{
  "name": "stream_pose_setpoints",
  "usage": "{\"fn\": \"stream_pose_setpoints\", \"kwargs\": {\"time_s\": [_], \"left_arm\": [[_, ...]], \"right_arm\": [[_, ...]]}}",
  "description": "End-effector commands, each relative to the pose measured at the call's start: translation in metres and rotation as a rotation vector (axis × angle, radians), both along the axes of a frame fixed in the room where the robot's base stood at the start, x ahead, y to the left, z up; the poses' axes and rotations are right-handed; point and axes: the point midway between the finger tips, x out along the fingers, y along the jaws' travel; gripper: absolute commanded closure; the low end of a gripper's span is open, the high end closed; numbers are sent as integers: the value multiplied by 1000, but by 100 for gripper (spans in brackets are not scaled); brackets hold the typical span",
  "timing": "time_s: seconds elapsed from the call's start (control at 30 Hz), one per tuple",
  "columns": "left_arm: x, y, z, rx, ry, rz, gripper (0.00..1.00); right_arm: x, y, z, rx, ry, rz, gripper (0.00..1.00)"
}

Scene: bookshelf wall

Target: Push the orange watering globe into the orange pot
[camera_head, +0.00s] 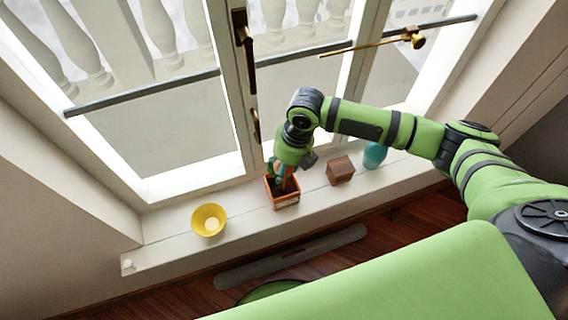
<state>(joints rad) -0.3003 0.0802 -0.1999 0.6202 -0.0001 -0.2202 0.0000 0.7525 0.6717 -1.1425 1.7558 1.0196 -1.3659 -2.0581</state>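The orange pot (286,203) stands on the white windowsill near the middle of the camera_head view. My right gripper (284,178) points down at the pot's opening, and its wrist covers part of the pot from above. A small orange piece (291,184), possibly the watering globe, shows at the fingers, inside or just above the pot's rim. A teal piece shows beside it. The fingers are too small and too covered to tell whether they are open or shut, or touching the globe. My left gripper is not in view.
A yellow bowl (200,227) with a pale thing inside stands left of the pot. A brown block (340,170) and a teal vase (374,156) stand to the right. The window frame and handle (243,35) rise close behind. The sill between bowl and pot is clear.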

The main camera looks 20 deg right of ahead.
Motion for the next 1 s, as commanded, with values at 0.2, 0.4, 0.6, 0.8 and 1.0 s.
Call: {"fn": "stream_pose_setpoints", "kwargs": {"time_s": [0.2,0.4,0.6,0.8,1.0], "left_arm": [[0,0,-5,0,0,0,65],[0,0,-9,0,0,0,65],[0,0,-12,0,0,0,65],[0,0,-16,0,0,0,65],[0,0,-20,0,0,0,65]], "right_arm": [[0,0,-8,0,0,0,87],[0,0,-14,0,0,0,87],[0,0,-20,0,0,0,87],[0,0,-26,0,0,0,87],[0,0,-32,0,0,0,87]]}}
